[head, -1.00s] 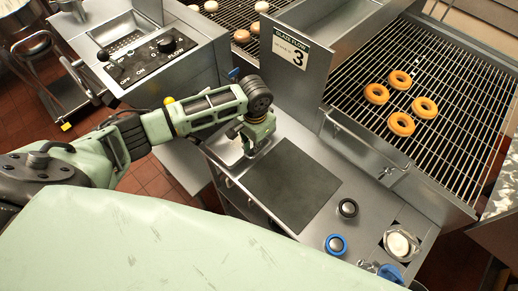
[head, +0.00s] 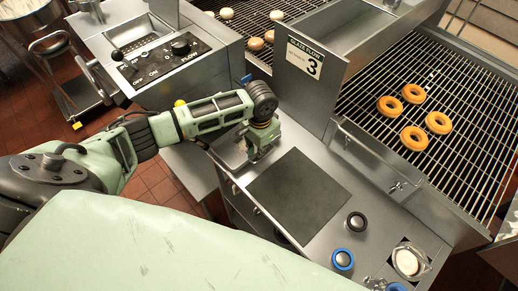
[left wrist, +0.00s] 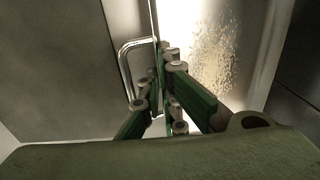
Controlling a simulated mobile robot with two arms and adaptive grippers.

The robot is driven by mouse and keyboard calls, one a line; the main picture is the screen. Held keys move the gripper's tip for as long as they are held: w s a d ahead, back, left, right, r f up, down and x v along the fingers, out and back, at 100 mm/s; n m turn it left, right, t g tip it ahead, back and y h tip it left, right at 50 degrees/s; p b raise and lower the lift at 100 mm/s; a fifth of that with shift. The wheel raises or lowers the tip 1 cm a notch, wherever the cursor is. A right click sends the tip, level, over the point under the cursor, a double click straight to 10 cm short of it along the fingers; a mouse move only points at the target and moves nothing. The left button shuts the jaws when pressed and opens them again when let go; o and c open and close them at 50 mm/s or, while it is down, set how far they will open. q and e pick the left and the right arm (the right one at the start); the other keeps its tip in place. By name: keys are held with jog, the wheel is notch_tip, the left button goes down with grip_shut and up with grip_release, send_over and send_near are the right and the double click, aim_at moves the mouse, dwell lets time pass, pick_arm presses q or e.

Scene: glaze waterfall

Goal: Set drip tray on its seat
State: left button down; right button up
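My left gripper (head: 258,153) points down at the left end of the steel counter, beside the dark square mat. A shiny metal piece (head: 230,148), which may be the drip tray, shows partly behind it; the arm and gripper hide much of it. In the left wrist view, the gripper's green fingers (left wrist: 169,60) come close together beside a bent metal bar handle (left wrist: 125,62). I cannot tell whether they hold it. A bright, speckled metal surface (left wrist: 217,45) lies to their right. The tray's seat cannot be made out for certain. My right gripper is not in view.
The dark mat (head: 298,193) lies bare on the counter. A wire rack with ring doughnuts (head: 413,138) stands behind. A control box (head: 160,62) is at upper left.

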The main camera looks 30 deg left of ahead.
pick_arm(q)
jog(key=shift+f, duration=0.45)
dwell(0.4)
jog(key=c, duration=1.9)
grip_release()
jog(key=shift+o, duration=0.2)
jog(key=shift+s, duration=0.1)
